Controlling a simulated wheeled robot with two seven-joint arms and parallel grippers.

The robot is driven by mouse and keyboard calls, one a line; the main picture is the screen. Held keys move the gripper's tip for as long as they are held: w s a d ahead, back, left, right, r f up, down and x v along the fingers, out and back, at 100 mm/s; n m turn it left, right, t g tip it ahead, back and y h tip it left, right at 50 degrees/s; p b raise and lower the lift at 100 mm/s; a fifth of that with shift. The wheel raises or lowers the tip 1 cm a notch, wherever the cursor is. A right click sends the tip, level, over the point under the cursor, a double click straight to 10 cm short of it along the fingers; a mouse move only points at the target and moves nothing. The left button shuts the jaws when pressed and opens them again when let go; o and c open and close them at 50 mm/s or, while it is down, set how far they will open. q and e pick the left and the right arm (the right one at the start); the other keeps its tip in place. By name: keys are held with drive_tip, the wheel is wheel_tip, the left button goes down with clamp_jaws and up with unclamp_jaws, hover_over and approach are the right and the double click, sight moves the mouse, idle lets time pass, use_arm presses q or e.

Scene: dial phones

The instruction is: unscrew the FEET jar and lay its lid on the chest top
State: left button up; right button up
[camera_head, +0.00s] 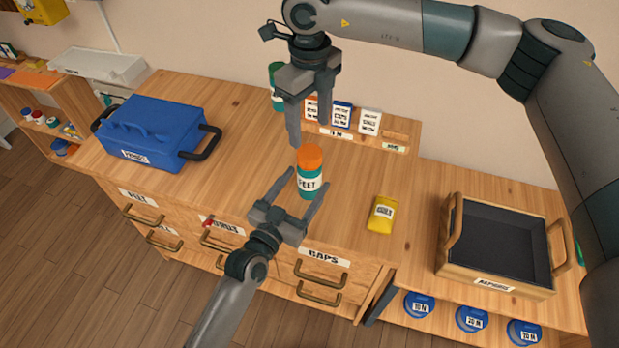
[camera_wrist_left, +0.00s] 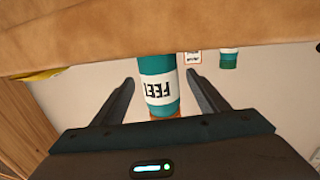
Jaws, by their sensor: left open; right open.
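The FEET jar (camera_head: 311,182), teal with a white label and an orange lid (camera_head: 310,157), stands upright on the wooden chest top (camera_head: 240,125). My left gripper (camera_head: 304,184) is open, its fingers on either side of the jar. In the left wrist view the jar (camera_wrist_left: 158,88) appears upside down between the spread fingers, with a gap on each side; its lid is mostly hidden by the gripper body. My right gripper (camera_head: 311,132) is open and empty, pointing down just above the lid. I see nothing between its fingers.
A blue case (camera_head: 150,132) stands on the chest's left. Behind the jar are another teal jar (camera_head: 277,90) and a rack with labelled cards (camera_head: 342,115). A yellow packet (camera_head: 382,214) lies to the right, with a dark-lined wooden tray (camera_head: 495,245) beyond. The chest top between case and jar is bare.

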use_arm(q)
drive_tip(key=shift+x, duration=1.15)
clamp_jaws()
use_arm(e)
drive_tip(key=shift+m, duration=0.4)
drive_tip(key=m, duration=1.2)
drive_tip(key=shift+m, duration=0.4)
drive_tip(key=m, duration=0.4)
